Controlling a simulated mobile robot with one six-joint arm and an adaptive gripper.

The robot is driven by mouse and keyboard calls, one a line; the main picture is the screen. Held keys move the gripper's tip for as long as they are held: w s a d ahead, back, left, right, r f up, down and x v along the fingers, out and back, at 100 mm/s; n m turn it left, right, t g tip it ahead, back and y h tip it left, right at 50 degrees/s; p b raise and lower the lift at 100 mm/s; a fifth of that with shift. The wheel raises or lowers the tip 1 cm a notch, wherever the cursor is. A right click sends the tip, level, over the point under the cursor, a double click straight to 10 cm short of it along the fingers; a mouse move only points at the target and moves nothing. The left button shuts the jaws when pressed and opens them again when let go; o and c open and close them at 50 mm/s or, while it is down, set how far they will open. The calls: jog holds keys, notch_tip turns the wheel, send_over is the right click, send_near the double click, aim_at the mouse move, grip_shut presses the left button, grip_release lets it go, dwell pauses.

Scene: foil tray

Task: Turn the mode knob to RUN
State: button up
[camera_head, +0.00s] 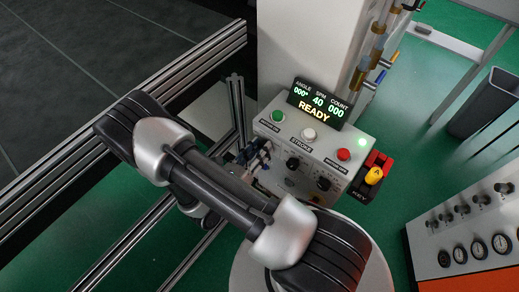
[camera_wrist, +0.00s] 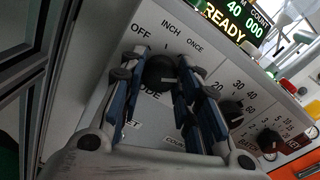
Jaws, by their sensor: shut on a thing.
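The mode knob (camera_wrist: 159,70) is the dark round knob on the control panel in the wrist view, with OFF, INCH and ONCE printed above it. RUN cannot be read; the fingers cover part of the dial. My gripper (camera_wrist: 158,74) has a blue-padded finger on each side of the knob and is shut on it. In the head view my gripper (camera_head: 257,160) reaches the left part of the control box (camera_head: 284,141), and my arm hides the mode knob. Which mark the knob points to cannot be told.
A display (camera_head: 317,105) reading READY stands on the box. Below it are green (camera_head: 278,116), white (camera_head: 309,134) and red (camera_head: 344,154) buttons. Two more black knobs (camera_head: 293,163) (camera_head: 323,183) sit to the right of my gripper. A yellow key (camera_head: 374,176) is at the box's right side.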

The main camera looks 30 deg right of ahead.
dwell(0.3)
jog(key=o, duration=1.1)
jog(key=v, duration=1.2)
